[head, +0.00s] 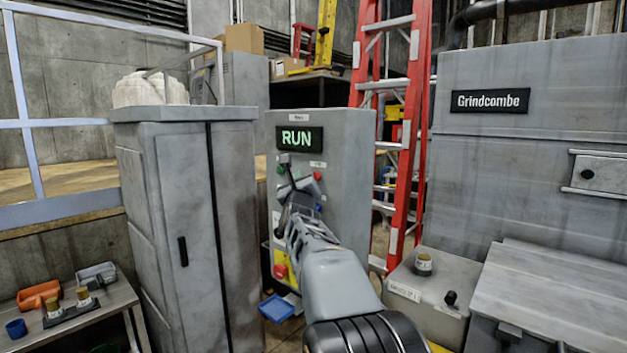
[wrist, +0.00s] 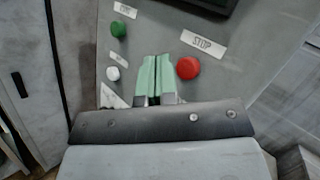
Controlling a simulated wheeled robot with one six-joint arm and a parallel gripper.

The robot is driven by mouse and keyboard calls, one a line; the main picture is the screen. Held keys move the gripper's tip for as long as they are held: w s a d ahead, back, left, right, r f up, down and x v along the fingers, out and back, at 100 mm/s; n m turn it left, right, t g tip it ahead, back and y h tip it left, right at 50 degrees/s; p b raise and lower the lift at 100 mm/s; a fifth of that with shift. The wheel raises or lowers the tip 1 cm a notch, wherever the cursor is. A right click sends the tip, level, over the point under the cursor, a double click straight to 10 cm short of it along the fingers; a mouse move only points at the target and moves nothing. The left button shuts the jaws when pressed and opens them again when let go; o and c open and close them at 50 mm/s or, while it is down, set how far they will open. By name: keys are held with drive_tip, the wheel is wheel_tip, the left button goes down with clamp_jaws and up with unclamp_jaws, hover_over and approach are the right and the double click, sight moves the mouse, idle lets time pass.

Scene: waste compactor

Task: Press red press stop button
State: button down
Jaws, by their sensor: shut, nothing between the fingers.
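The red stop button (wrist: 188,68) is a round red knob on the grey control panel, below a white STOP label (wrist: 203,44) in the wrist view. It also shows in the head view (head: 317,176), right of my gripper. My gripper (wrist: 157,58) is shut and empty, its pale green fingers side by side. The fingertips lie just left of the red button in the wrist view; I cannot tell how far they are from the panel. The display (head: 300,139) above reads RUN.
A green button (wrist: 118,29) and a white button (wrist: 113,73) sit left of my fingers. A lower red knob on yellow (head: 280,271) is on the cabinet front. A grey locker (head: 180,200) stands left, a red ladder (head: 400,150) right.

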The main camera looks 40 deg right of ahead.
drive_tip(key=shift+w+d+b, duration=0.15)
drive_tip(key=shift+d+b, duration=0.3)
drive_tip(key=shift+d, duration=0.5)
drive_tip(key=shift+w+d+f+b, duration=0.15)
drive_tip(key=shift+d+b, duration=0.2)
drive_tip(key=shift+b, duration=0.25)
idle(1.2)
idle(0.3)
drive_tip(key=shift+d+b, duration=0.5)
drive_tip(key=shift+d, duration=0.05)
idle(0.7)
drive_tip(key=shift+a, duration=0.9)
drive_tip(key=shift+s+a+p, duration=0.1)
drive_tip(key=shift+s+a, duration=0.1)
drive_tip(key=shift+a, duration=0.6)
drive_tip(key=shift+s+a+p, duration=0.1)
drive_tip(key=shift+s+a, duration=0.05)
drive_tip(key=shift+a, duration=0.7)
drive_tip(key=shift+s+a+p, duration=0.1)
drive_tip(key=shift+s+a, duration=0.1)
drive_tip(key=shift+a, duration=0.6)
